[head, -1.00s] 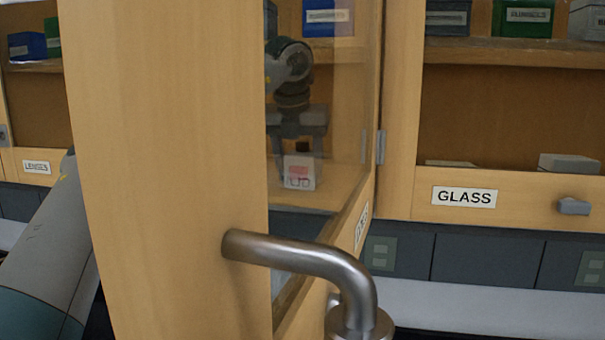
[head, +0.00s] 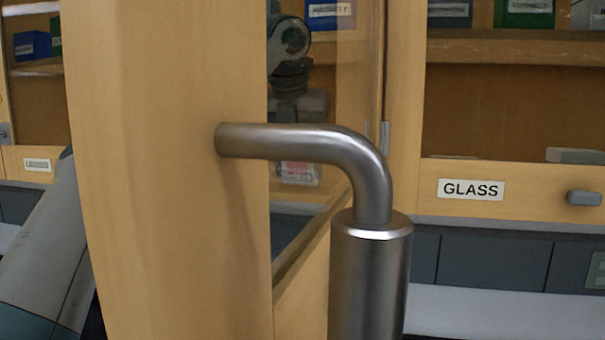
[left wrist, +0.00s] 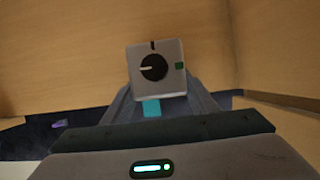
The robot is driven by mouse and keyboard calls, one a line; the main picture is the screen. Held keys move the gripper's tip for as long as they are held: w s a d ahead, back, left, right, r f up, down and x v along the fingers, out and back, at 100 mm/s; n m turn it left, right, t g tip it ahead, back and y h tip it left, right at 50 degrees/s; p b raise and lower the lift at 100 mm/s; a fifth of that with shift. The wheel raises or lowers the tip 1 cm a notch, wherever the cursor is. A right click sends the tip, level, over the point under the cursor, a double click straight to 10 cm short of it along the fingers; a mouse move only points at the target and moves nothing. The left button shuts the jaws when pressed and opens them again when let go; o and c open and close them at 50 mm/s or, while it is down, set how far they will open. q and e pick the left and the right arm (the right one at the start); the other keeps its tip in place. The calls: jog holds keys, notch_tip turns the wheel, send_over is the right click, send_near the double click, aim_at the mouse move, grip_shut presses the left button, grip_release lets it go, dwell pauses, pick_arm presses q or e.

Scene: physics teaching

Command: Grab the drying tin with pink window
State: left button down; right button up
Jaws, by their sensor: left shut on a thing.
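The drying tin with the pink window (head: 299,173) shows in the head view through the glass of an open cabinet door. It is a small whitish box with a pink-red patch, its upper part hidden by the door handle. My left gripper (head: 302,105) is right above it, also behind the glass, its fingertips hidden by the handle. In the left wrist view the tin's grey face (left wrist: 172,86) has a black dial and a green square. It sits between the fingers of the left gripper (left wrist: 158,108), which is shut on it. My right gripper is not in view.
The open wooden door (head: 165,170) stands close in front, with a thick metal handle (head: 370,270) jutting out. Behind are cabinets with shelves of labelled boxes, including the GLASS cabinet (head: 520,190) at right. A blue box (head: 32,46) stands on the left shelf.

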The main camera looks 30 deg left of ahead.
pick_arm(q)
jog(key=s+d+b, duration=0.3)
jog(key=s+b, duration=0.2)
jog(key=s, duration=0.8)
jog(key=shift+s+d, duration=0.15)
jog(key=shift+d, duration=0.05)
